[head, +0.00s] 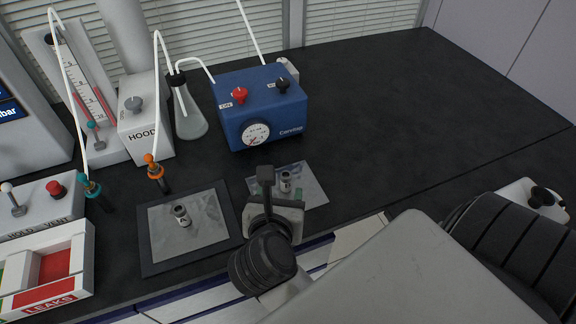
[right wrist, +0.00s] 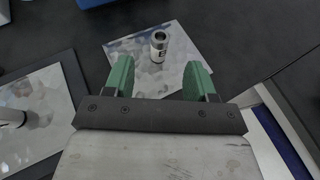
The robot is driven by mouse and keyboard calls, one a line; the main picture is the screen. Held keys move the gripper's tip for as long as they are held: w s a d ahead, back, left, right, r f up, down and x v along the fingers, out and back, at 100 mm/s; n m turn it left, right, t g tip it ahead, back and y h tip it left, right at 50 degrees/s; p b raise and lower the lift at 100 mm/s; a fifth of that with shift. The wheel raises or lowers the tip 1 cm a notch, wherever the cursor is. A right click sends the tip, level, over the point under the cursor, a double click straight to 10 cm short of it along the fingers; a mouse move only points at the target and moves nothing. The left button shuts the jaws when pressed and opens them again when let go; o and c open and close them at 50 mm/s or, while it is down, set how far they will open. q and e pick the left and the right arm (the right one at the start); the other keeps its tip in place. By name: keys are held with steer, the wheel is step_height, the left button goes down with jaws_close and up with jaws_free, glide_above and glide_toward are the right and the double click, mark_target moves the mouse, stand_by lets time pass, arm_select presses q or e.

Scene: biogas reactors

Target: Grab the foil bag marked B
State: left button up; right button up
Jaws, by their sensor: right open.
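The foil bag marked B (head: 311,188) lies flat on the dark bench, a silvery sheet with a small upright cylinder bearing a B (right wrist: 159,46). In the head view my right gripper (head: 266,178) is just left of that cylinder and covers part of the bag. In the right wrist view the open green fingers (right wrist: 158,78) point toward the bag, with the cylinder beyond and between them; nothing is held. My left gripper is not in view.
A blue pump box (head: 262,105) stands behind the bag, with a flask (head: 188,118) left of it. An orange-topped connector (head: 154,168) stands behind the mat. A red-and-white LEAKS tray (head: 70,290) is at the left. The bench at right rear is clear.

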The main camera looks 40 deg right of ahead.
mark_target(285, 181)
steer(key=x, duration=0.3)
steer(key=shift+w+d+f+b, duration=0.2)
steer(key=shift+w+b, duration=0.05)
steer(key=shift+b, duration=0.05)
steer(key=shift+w+d+f, duration=0.1)
steer(key=shift+w+d, duration=0.1)
steer(key=b+x, duration=0.1)
steer(key=x, duration=0.4)
steer(key=shift+w+d+f, duration=0.1)
steer(key=shift+w+d, duration=0.05)
steer(key=shift+d, duration=0.05)
steer(key=c, duration=0.9)
steer(key=shift+c, duration=0.7)
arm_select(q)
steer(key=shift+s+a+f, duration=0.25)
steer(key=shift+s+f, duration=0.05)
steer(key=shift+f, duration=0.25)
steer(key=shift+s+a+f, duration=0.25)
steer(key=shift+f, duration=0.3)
